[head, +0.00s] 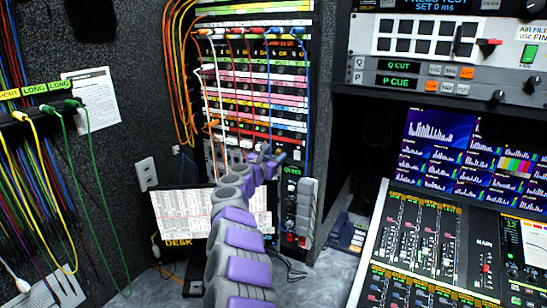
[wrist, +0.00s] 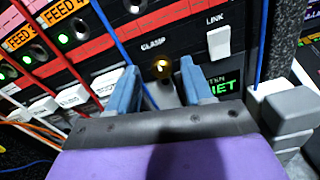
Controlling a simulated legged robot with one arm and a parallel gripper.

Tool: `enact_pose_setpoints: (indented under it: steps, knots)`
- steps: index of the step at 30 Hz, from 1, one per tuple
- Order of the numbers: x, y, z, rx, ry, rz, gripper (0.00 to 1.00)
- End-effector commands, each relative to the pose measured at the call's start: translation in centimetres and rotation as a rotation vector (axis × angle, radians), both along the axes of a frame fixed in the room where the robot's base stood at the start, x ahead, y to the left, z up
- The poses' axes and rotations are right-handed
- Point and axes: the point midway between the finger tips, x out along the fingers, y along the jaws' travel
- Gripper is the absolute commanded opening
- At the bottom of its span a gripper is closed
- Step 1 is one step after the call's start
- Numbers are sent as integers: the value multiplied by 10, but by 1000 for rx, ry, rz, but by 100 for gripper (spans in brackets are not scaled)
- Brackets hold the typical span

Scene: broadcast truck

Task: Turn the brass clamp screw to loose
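The brass clamp screw (wrist: 162,70) is a small, bright gold knob in the wrist view, just under the CLAMP label (wrist: 153,44) on the rack panel. My gripper (wrist: 159,75) is open, with one blue finger to the left of the screw and one to the right. Gaps show between the screw and both fingers. I cannot tell how deep the tips are relative to the screw. In the head view, my gripper (head: 266,154) is at the lower part of the rack, and the screw cannot be made out there.
A white LINK switch (wrist: 217,43) and a green-lit display (wrist: 223,82) are right of the fingers. A red cable and a blue cable (wrist: 112,32) hang left of them; another blue cable (wrist: 263,40) hangs right. A mixing console (head: 425,245) is at right.

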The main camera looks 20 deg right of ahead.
Motion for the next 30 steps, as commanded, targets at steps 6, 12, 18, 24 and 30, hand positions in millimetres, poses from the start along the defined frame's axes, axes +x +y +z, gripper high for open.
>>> enact_pose_setpoints:
  steps: [6,12,18,24,30]
  knots:
    - [0,0,1,0,-1,0,50]
    - [-5,7,2,1,-3,0,50]
    - [-15,21,2,3,-3,1,50]
    - [-22,24,-5,9,13,-8,50]
    - [-29,31,-7,9,17,-10,50]
